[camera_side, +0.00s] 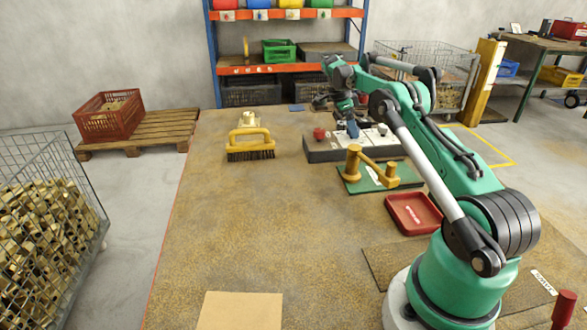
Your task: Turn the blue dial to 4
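A control panel (312,153) with a pale top and dark sides lies on the far part of the table. A blue dial (352,129) is on its top near the middle. A red knob (319,134) sits at the panel's left end. My gripper (349,117) points down over the panel, right at the blue dial. The fingers are small and dark here, so I cannot tell whether they touch the dial or are open or shut. The dial's scale and pointer are too small to read.
In front of the panel, a yellow handle (372,168) stands on a green plate. A red tray (414,214) lies nearer my base. A yellow-handled brush (250,145) is to the left. The table's (240,230) middle and left front are mostly clear.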

